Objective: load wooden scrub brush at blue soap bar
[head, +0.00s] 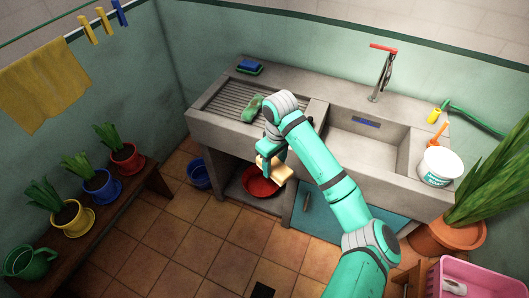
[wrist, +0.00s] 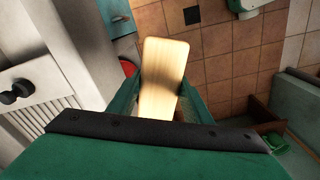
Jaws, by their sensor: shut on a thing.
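The pale wooden scrub brush (head: 270,172) is held in my gripper (head: 270,157), in front of the sink unit's front edge and above the floor. In the wrist view the brush (wrist: 165,72) is a flat wooden block between the two fingers, pointing away from the palm; bristles are not visible.
The concrete sink unit (head: 413,196) has a ribbed drainboard (head: 226,101) and a tap (head: 381,72). A white tub (head: 439,166) stands at its right end. A red basin (head: 260,187) is below my gripper. A plant bench (head: 110,205) is at left. The middle floor is clear.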

